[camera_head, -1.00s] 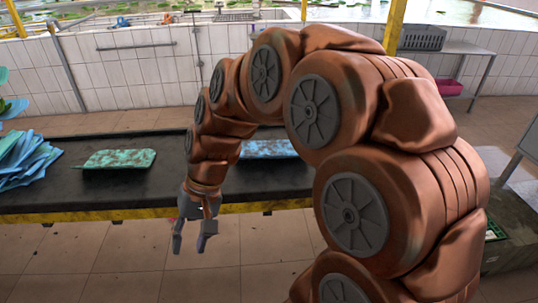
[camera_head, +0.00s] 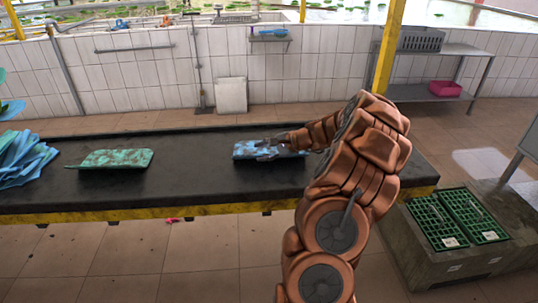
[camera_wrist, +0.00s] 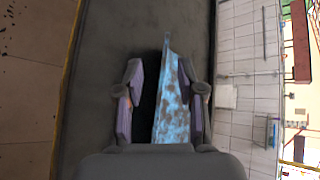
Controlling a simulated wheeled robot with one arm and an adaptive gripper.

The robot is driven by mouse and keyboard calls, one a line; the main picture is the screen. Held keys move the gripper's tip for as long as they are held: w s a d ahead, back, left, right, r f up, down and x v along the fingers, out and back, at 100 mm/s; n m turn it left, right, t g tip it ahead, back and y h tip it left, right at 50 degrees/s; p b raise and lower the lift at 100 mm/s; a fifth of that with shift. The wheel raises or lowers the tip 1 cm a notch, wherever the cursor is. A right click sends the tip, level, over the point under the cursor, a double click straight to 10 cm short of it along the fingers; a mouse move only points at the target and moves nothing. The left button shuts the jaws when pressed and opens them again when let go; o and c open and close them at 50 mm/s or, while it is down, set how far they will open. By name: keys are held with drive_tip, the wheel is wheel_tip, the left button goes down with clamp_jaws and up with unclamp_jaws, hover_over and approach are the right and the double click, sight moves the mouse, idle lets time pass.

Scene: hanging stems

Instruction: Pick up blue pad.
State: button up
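The blue pad (camera_head: 243,151), mottled with brown, lies on the black table (camera_head: 200,180) in the middle of the head view. My gripper (camera_head: 268,149) is at the pad, coming in from the right. In the wrist view the blue pad (camera_wrist: 172,115) stands between the two fingers of my gripper (camera_wrist: 160,75). The fingers are apart. The pad is close to the right finger; whether they touch is unclear. A dark gap shows between the pad and the left finger.
A green mottled pad (camera_head: 115,159) lies further left on the table. A stack of blue sheets (camera_head: 25,160) is at the far left. Green crates (camera_head: 455,220) stand at the right. A tiled wall (camera_head: 150,75) runs behind the table.

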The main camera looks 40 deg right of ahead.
sight(271, 154)
drive_tip(key=d+f, duration=0.1)
drive_tip(key=d, duration=0.1)
drive_tip(key=s+d+f+m+h, duration=0.1)
drive_tip(key=d, duration=0.1)
drive_tip(key=s+d+f+m, duration=0.1)
drive_tip(key=d, duration=0.2)
drive_tip(key=shift+t, duration=0.4)
drive_tip(key=shift+w+d+f+h, duration=0.1)
drive_tip(key=shift+w+d+h, duration=0.1)
drive_tip(key=shift+h, duration=0.1)
drive_tip(key=shift+p+x, duration=0.85)
drive_tip(key=shift+x, duration=2.85)
drive_tip(key=shift+d+f, duration=0.1)
drive_tip(key=shift+d, duration=0.05)
drive_tip(key=shift+c, duration=0.2)
clamp_jaws()
